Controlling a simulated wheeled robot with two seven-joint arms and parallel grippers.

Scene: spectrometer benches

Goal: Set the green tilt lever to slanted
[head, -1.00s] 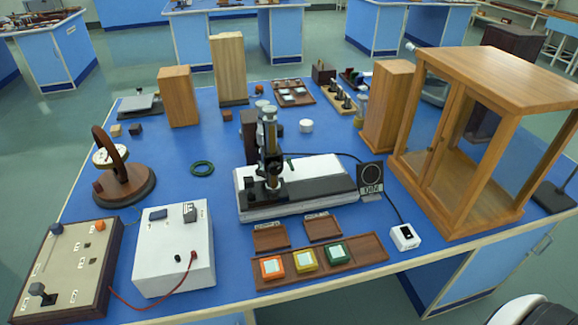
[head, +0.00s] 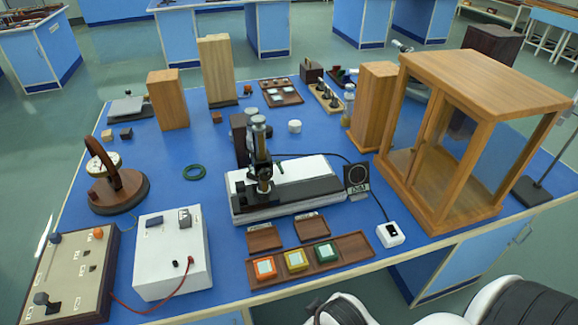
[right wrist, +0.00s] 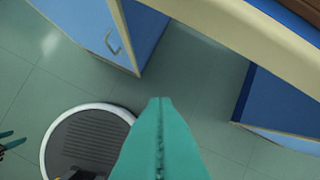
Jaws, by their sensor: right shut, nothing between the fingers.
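I cannot make out a green tilt lever in these frames. A control panel (head: 70,262) at the front left of the bench carries a dark-blue lever (head: 54,238), an orange knob (head: 98,233) and a dark knobbed lever (head: 42,299). My right gripper (right wrist: 160,100) shows in the right wrist view with its teal fingers shut together and empty, over the floor beside the bench. Neither gripper shows in the head view. A small teal piece at the left edge of the right wrist view may be my left gripper (right wrist: 11,140); its opening is unclear.
A white box (head: 171,252) with a red lead stands beside the panel. A microscope-like instrument (head: 257,160) stands mid-bench. A wooden tray (head: 350,246) holds orange, yellow and green blocks. A glazed wooden case (head: 480,75) stands at the right. The bench edge (right wrist: 240,35) is above the right gripper.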

